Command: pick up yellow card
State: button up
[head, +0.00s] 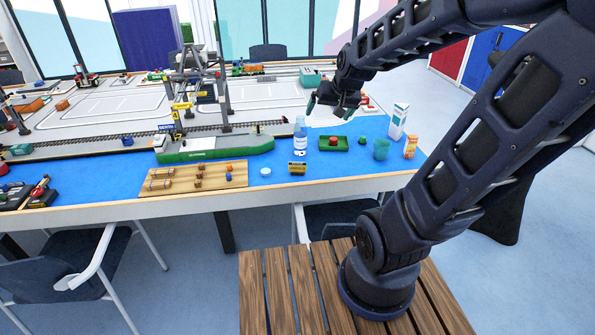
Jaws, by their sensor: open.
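A small yellow item with dark markings (297,168), which looks like the yellow card, is at the front of the blue-topped table, below the water bottle. It is too small to read. My gripper (327,109) hangs in the air above the back of the blue area, up and to the right of the yellow item and well apart from it. Its jaws are open, and I see nothing between them.
A clear bottle (300,134) stands just behind the yellow item. A green tray (334,144) with a red thing, a teal cup (381,149), an orange box (410,147) and a white carton (398,121) stand to the right. A green ship (215,149) and a wooden board (158,190) are left.

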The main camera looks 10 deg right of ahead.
jog(key=w+a+f+m+t+h, duration=0.15)
jog(key=w+a+f, duration=0.25)
jog(key=w+f, duration=0.45)
jog(key=w+a+f+m+t, duration=0.2)
jog(key=w+a+f, duration=0.1)
jog(key=w+f, duration=0.55)
jog(key=t+h, duration=0.3)
send_near(297, 163)
jog(key=w+r, duration=0.2)
jog(key=shift+s+f+n+t+h, duration=0.55)
jog(key=shift+s+f+n+t, duration=0.5)
jog(key=shift+s+f+t, duration=1.7)
jog(key=shift+g, duration=0.4)
jog(key=x, duration=1.1)
jog(key=shift+w+a+f, duration=0.2)
jog(key=shift+a, duration=0.1)
jog(key=c, duration=1.1)
